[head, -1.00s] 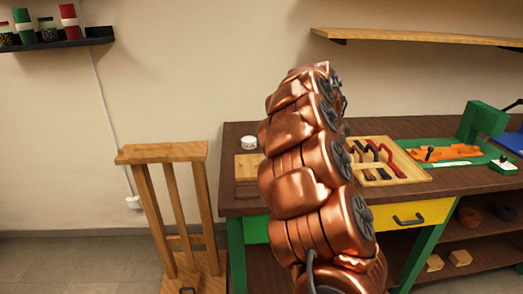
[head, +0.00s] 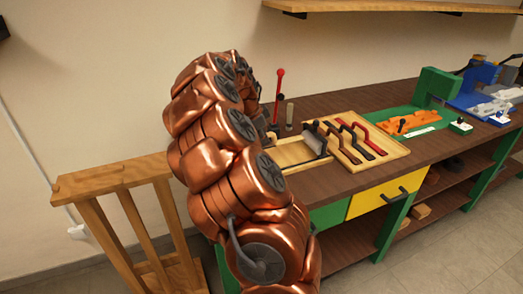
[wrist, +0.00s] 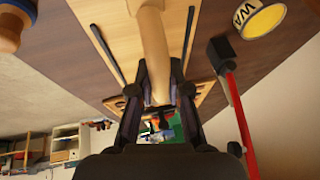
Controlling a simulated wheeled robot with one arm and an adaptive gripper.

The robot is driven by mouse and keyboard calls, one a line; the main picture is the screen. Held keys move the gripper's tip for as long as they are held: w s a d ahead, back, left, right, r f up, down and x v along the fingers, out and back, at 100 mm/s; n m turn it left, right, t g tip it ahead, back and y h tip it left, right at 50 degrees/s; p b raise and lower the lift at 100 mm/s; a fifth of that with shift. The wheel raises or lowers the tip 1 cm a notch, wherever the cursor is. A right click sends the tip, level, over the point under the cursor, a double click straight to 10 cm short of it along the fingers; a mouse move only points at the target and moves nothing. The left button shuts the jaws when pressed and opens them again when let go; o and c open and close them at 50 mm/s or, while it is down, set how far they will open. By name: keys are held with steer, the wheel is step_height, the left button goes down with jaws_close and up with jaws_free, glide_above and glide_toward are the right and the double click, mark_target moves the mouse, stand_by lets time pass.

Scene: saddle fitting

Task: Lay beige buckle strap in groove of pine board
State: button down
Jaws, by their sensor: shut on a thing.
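In the wrist view my gripper (wrist: 159,78) is shut on a long pale beige piece, which I take for the beige buckle strap (wrist: 153,40). It runs up between the fingers to the top edge; no buckle can be made out. Behind it lies the pale pine board (wrist: 112,18), with a dark bar along each side; its groove cannot be made out past the held piece. In the head view my arm hides the gripper and strap, and the pine board (head: 288,155) lies on the bench just right of the arm.
A red-handled tool (wrist: 232,92) and a wax tin (wrist: 262,17) are near the gripper. A wooden stand (head: 110,175) is left of the bench.

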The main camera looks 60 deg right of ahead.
steer(key=shift+f+p, duration=0.45)
steer(key=shift+f, duration=2.35)
steer(key=shift+f, duration=0.1)
steer(key=c, duration=1.1)
jaws_free()
steer(key=shift+s, duration=0.1)
